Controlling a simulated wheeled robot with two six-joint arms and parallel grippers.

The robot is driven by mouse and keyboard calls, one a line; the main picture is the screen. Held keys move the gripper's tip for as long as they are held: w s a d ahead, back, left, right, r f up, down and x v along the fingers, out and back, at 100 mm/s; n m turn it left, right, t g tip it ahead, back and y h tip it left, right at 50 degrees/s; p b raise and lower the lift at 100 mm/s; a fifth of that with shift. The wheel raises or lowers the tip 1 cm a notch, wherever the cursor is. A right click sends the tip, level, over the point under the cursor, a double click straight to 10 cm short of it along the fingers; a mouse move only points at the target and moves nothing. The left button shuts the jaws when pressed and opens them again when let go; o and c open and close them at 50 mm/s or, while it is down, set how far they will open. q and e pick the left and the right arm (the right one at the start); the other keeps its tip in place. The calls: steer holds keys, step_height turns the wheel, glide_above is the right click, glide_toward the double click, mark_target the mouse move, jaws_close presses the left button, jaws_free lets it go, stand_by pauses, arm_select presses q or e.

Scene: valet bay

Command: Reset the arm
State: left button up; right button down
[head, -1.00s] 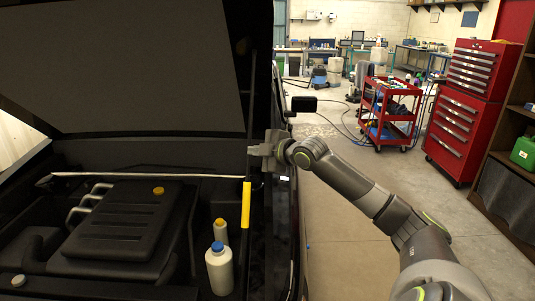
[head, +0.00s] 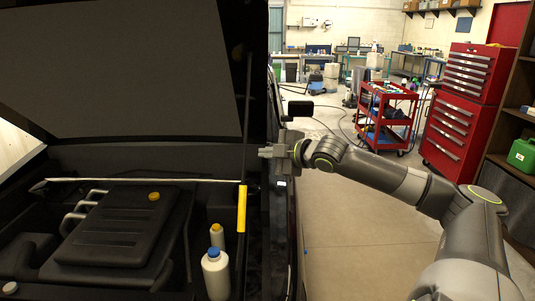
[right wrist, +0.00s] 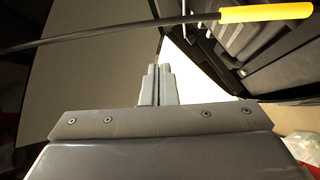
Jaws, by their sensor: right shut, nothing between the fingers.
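My right arm reaches in from the lower right of the head view. Its gripper (head: 266,152) is shut and empty, pointing left at the car's right edge, just right of the prop rod. In the right wrist view the two fingers (right wrist: 158,85) lie together with nothing between them. The black prop rod (head: 248,110) with a yellow grip (head: 242,208) stands upright under the raised hood (head: 120,65). In the right wrist view the yellow grip (right wrist: 265,12) crosses the top, apart from the fingers. My left gripper is not in view.
The open engine bay holds a black engine cover (head: 115,235) with a yellow cap and two bottles, one blue-capped (head: 215,275). The car's side mirror (head: 300,108) is behind my gripper. A red cart (head: 385,115) and red tool chest (head: 462,110) stand further back. The floor between is clear.

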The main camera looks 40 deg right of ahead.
stand_by(0.3)
